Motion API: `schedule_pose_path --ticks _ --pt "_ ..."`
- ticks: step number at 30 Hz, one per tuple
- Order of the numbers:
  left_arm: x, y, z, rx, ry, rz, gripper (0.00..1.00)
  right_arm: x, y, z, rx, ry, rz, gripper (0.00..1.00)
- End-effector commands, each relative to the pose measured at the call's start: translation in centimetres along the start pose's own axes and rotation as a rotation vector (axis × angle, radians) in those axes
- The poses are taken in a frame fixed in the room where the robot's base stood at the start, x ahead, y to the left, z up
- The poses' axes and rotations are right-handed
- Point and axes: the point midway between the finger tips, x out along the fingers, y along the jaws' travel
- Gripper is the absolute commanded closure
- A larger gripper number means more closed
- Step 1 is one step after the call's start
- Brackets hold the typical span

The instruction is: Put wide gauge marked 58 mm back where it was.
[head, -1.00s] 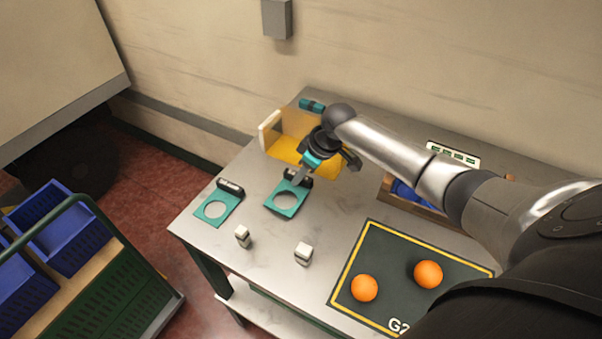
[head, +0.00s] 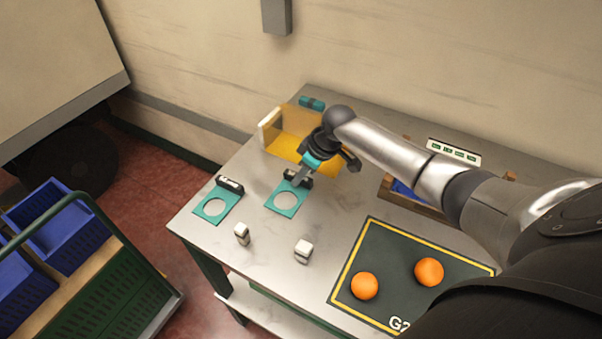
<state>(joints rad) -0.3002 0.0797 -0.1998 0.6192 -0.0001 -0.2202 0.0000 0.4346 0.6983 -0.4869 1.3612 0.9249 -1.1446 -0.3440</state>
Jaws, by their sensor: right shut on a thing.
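Two teal gauges with round holes are at the left of the table. The left gauge (head: 231,206) lies flat with its dark handle block at its back edge. The right gauge (head: 273,203) is held at its dark handle by my right gripper (head: 299,179), which is shut on it. The held gauge looks level, at or just above the table top; I cannot tell if it touches. No size marking is readable, so I cannot tell which gauge is 58 mm. My left gripper is not in view.
A yellow see-through bin (head: 284,146) stands just behind my gripper. Two oranges (head: 364,286) (head: 429,272) lie on a dark mat (head: 385,252). A wooden crate (head: 413,202) is partly hidden by my arm.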

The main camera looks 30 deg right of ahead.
Motion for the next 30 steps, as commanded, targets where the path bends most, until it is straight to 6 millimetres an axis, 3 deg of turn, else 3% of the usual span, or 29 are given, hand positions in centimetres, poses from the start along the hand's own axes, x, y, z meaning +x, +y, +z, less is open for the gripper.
schedule_pose_path --ticks 5,6,14,20,26,30 --pt "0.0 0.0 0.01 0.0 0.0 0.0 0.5 0.03 -0.02 0.01 0.0 0.0 0.0 1.0" --pt "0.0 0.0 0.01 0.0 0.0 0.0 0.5 0.03 -0.02 0.01 0.0 0.0 0.0 0.72" --pt "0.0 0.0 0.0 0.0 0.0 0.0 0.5 0.02 -0.02 -0.01 0.0 0.0 0.0 0.43" --pt "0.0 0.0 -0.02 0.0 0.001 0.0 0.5 0.03 -0.03 0.0 0.0 0.0 0.0 0.4" --pt "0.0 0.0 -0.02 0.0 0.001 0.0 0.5 0.02 -0.02 0.0 0.0 0.0 0.0 0.18" --pt "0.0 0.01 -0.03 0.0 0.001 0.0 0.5 0.02 -0.01 0.0 0.0 0.0 0.0 0.16"
